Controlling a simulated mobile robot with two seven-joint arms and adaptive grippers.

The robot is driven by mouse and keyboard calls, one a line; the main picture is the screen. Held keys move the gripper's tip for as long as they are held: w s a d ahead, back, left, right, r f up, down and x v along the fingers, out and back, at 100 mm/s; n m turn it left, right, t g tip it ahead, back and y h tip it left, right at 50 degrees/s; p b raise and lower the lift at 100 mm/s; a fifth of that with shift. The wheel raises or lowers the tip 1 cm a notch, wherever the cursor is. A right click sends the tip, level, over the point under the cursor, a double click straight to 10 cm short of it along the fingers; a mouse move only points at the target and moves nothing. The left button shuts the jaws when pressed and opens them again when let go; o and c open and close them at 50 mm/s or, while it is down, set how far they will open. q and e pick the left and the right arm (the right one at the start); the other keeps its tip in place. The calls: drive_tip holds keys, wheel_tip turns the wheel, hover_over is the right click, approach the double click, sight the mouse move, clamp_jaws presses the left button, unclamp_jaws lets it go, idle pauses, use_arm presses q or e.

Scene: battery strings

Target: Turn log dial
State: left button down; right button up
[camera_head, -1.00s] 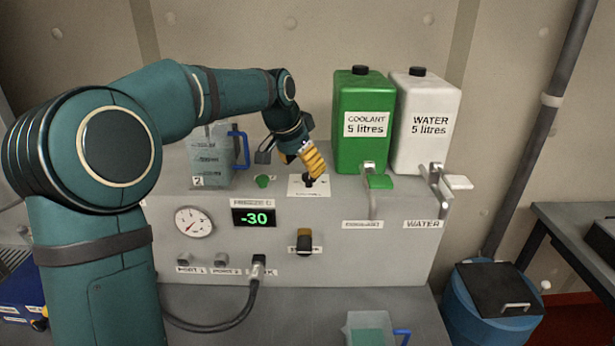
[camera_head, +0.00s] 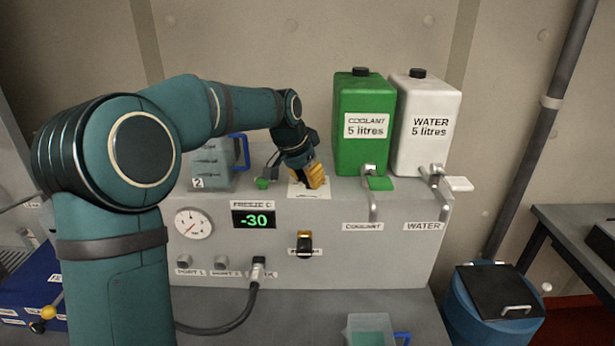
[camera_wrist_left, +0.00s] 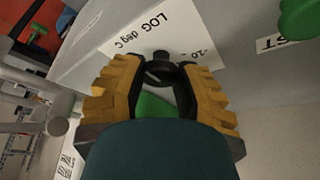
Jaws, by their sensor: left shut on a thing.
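The log dial (camera_wrist_left: 161,66) is a small black knob on a white plate lettered "LOG deg C" (camera_wrist_left: 150,32) on top of the grey machine. In the head view the plate (camera_head: 296,191) shows, but the dial is mostly hidden by my fingers. My left gripper (camera_head: 315,178) reaches down to it from above. In the left wrist view its yellow ribbed fingers (camera_wrist_left: 163,85) stand on both sides of the dial, shut on it. The dial's exact angle is hard to read. My right gripper is in neither view.
A green coolant can (camera_head: 362,125) and a white water can (camera_head: 425,125) stand right of the gripper. A jug with a blue handle (camera_head: 212,165) and a green button (camera_head: 263,184) are to its left. The front display (camera_head: 254,219) reads -30.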

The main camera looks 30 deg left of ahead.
use_arm(q)
drive_tip(key=shift+m, duration=0.3)
drive_tip(key=m+h+p, duration=0.1)
drive_tip(key=m, duration=0.1)
drive_tip(key=m+g+h+p, duration=0.1)
drive_tip(key=m, duration=0.2)
drive_tip(key=shift+a+g+p, duration=0.2)
drive_tip(key=shift+g+p, duration=0.1)
drive_tip(key=m+g+p, duration=0.1)
drive_tip(key=m+p, duration=0.1)
drive_tip(key=m, duration=0.2)
drive_tip(key=shift+w+m+h+p, duration=0.15)
drive_tip(key=shift+m+h+p, duration=0.15)
drive_tip(key=shift+m+h, duration=0.1)
drive_tip(key=m+g+p, duration=0.1)
drive_tip(key=m, duration=0.1)
drive_tip(key=shift+m, duration=0.3)
drive_tip(key=shift+w+f+m+g+p, duration=0.1)
drive_tip(key=shift+m+g+p, duration=0.5)
drive_tip(key=shift+m, duration=0.9)
drive_tip(key=c, duration=0.6)
unclamp_jaws()
drive_tip(key=shift+o, duration=0.2)
